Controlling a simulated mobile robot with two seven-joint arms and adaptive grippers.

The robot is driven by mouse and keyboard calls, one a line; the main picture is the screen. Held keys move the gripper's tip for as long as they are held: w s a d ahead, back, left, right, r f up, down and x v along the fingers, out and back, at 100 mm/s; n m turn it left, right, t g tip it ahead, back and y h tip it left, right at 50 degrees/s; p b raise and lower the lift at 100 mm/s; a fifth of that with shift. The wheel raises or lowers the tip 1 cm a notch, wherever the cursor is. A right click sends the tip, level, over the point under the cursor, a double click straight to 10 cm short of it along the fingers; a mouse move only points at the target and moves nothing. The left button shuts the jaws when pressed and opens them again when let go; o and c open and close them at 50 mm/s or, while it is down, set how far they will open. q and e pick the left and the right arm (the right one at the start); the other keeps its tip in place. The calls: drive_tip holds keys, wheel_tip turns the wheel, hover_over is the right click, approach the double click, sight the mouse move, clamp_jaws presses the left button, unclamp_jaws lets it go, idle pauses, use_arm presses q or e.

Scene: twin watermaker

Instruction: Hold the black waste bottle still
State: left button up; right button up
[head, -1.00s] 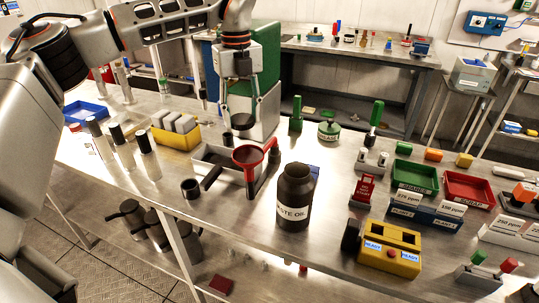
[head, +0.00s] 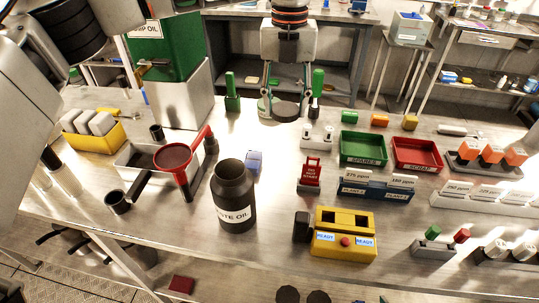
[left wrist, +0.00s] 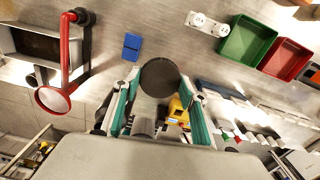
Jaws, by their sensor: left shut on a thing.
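The black waste bottle (head: 234,190), with a white label ending in "TE OIL", stands upright on the steel table in the head view. Its round top shows dark. My left gripper (head: 285,104) is behind it and to its right, above the table and apart from it. The gripper is shut on a dark round disc (head: 286,112), which looks like a cap. In the left wrist view the disc (left wrist: 160,77) sits between the green-sided fingers. I cannot make out the bottle clearly there. My right gripper is not in view.
Left of the bottle are a red funnel stand (head: 174,157) and a metal tray (head: 130,160). A small blue item (head: 254,158) lies behind it. Green and red trays (head: 364,148) lie farther right.

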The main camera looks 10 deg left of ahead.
sight(282, 168)
use_arm(q)
wheel_tip(282, 168, down, 18)
drive_tip(key=shift+w+r, duration=0.1)
drive_tip(key=shift+r, duration=0.15)
drive_tip(key=shift+f, duration=0.15)
drive_tip(key=o, duration=0.9)
drive_tip(key=shift+o, duration=0.2)
wheel_tip(282, 168, up, 12)
